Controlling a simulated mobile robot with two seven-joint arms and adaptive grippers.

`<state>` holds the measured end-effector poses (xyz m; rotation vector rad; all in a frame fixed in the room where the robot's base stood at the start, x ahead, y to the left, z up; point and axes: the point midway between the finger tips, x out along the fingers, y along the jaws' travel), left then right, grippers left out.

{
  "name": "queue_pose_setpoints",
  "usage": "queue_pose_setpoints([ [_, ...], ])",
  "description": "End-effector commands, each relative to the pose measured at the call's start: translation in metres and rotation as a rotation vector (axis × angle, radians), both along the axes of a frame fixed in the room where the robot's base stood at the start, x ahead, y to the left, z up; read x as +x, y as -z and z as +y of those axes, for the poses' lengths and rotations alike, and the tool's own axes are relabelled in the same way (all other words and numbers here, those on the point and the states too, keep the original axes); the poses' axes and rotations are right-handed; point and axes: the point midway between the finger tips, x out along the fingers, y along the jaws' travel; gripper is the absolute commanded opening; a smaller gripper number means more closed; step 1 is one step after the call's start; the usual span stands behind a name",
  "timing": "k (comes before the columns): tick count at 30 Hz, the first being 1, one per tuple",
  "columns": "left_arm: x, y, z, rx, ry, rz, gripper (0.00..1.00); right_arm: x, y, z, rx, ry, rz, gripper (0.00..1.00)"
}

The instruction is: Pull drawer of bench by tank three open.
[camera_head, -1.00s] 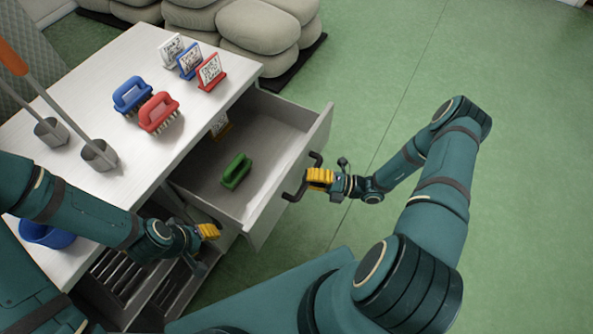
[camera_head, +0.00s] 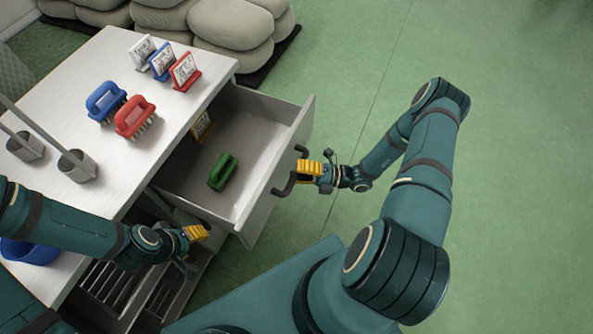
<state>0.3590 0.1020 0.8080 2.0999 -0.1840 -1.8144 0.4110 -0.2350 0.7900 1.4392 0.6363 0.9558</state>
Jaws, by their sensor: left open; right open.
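The bench (camera_head: 82,72) has a white top and stands at the left. Its upper drawer (camera_head: 278,170) is pulled well out and shows its grey interior. A green brush (camera_head: 223,171) lies inside, and a small yellow-framed card (camera_head: 202,126) stands toward the back. The drawer's dark bar handle (camera_head: 284,189) is on its front panel. My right gripper (camera_head: 310,168) has yellow fingers, is open, and is right at the handle; whether it touches is unclear. My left gripper (camera_head: 197,233) is open and empty beside the drawer's near side, above the lower part of the bench.
On the bench top are a blue brush (camera_head: 105,100), a red brush (camera_head: 134,117), several framed cards (camera_head: 185,72) and metal cups (camera_head: 77,166) with long handles. Slotted lower drawers (camera_head: 150,292) show below. Stacked sacks (camera_head: 235,38) lie behind. Green floor (camera_head: 520,180) at right is clear.

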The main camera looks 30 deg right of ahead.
Motion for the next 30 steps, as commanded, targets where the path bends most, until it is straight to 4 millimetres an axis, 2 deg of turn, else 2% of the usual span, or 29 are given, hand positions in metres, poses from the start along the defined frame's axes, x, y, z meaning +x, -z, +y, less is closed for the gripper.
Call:
queue_pose_setpoints([
  [5,0.0,0.0,0.0,0.0,0.0,0.0,0.47,-0.01,0.005,-0.018,-0.003,0.003,0.002,0.5],
  [12,0.0,0.0,0.0,0.0,0.0,0.0,0.47,-0.035,0.014,-0.06,-0.003,0.003,0.002,0.5],
  [18,0.0,0.0,0.0,0.0,0.0,0.0,0.47,-0.052,0.019,-0.087,-0.003,0.002,0.001,0.5],
  [24,0.0,0.0,0.0,0.0,0.0,0.0,0.47,-0.06,0.022,-0.099,0.0,-0.001,0.001,0.5],
  [30,0.0,0.0,0.0,0.0,0.0,0.0,0.47,-0.061,0.022,-0.1,0.0,-0.001,0.001,0.5],
])
